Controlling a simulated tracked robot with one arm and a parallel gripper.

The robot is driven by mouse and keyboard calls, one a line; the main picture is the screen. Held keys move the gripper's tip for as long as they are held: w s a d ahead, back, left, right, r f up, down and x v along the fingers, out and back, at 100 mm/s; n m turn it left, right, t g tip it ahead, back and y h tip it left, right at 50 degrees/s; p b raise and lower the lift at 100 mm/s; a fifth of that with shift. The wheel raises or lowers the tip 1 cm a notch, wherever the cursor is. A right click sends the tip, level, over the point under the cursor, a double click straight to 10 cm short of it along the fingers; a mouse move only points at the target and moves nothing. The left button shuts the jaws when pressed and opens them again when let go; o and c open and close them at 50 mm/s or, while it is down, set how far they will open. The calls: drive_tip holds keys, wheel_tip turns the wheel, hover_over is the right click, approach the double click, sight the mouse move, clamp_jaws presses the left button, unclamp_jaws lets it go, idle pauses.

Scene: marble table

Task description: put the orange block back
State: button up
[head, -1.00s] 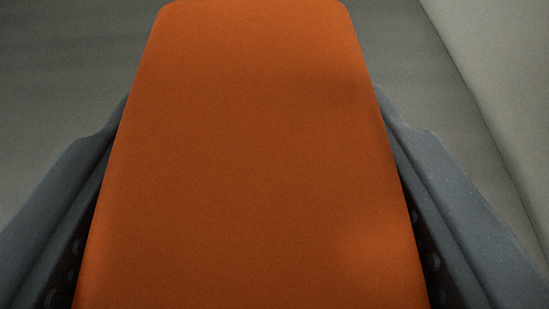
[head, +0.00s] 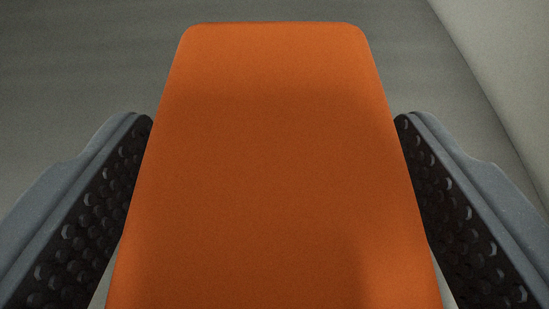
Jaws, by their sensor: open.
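The orange block (head: 270,150) fills the middle of the head view, its top end near the upper edge and its bottom end cut off by the frame. My gripper (head: 274,120) is open around it, with one grey finger on each side. The dark studded pads show on the inner faces of both fingers. A narrow gap shows between each pad and the block low in the picture; near the fingertips the pads look very close to the block's sides, and I cannot tell whether they touch.
A plain grey surface (head: 90,60) lies beyond and to the left of the block. A lighter grey surface (head: 505,60) meets it along a slanted edge at the upper right. No other objects show.

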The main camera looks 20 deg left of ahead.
drive_tip(key=p+v, duration=0.3)
drive_tip(key=v, duration=1)
drive_tip(key=shift+s+a+r+p, duration=0.15)
drive_tip(key=shift+s+r+p, duration=0.1)
drive_tip(key=shift+s+p, duration=0.1)
